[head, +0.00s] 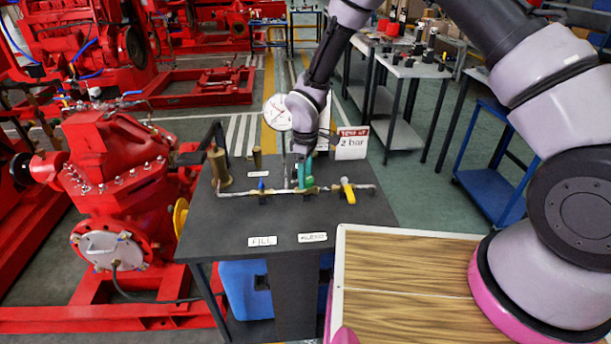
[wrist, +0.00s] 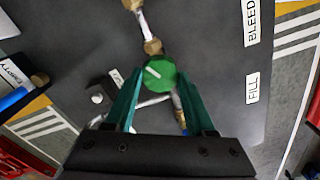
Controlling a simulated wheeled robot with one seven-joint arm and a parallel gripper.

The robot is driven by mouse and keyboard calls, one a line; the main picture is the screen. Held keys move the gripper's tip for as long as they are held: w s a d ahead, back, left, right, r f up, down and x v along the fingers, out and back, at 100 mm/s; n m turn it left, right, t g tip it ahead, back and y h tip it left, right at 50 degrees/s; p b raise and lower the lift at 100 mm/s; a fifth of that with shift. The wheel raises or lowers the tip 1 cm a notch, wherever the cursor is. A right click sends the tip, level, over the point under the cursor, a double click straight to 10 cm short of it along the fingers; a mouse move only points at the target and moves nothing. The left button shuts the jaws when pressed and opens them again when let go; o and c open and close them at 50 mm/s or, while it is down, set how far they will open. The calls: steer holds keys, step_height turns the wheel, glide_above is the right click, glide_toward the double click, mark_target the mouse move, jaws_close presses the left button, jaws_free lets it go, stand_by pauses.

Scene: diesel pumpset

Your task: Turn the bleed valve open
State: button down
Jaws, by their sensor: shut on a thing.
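A round green knob (wrist: 160,72) with a white mark sits on the pipe run on the dark bench. My gripper (wrist: 160,80) has its two teal fingers on either side of the knob, closed on it from above. In the head view my gripper (head: 304,172) reaches down onto the middle of the pipe and hides most of the knob. A BLEED label (head: 312,237) and a FILL label (head: 262,241) lie on the bench front; the BLEED label is roughly below the gripped knob. The knob's white mark runs diagonally in the wrist view.
A blue-handled valve (head: 262,186) is left of my gripper and a yellow-handled valve (head: 348,191) right. A pressure gauge (head: 278,112) and a 2 bar sign (head: 352,142) stand behind. A brass cylinder (head: 219,168) is at the bench's left. A red pump (head: 115,185) stands further left.

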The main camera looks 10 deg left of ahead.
stand_by(0.3)
steer(key=shift+c, duration=1.2)
jaws_free()
step_height(320, 180, up, 11)
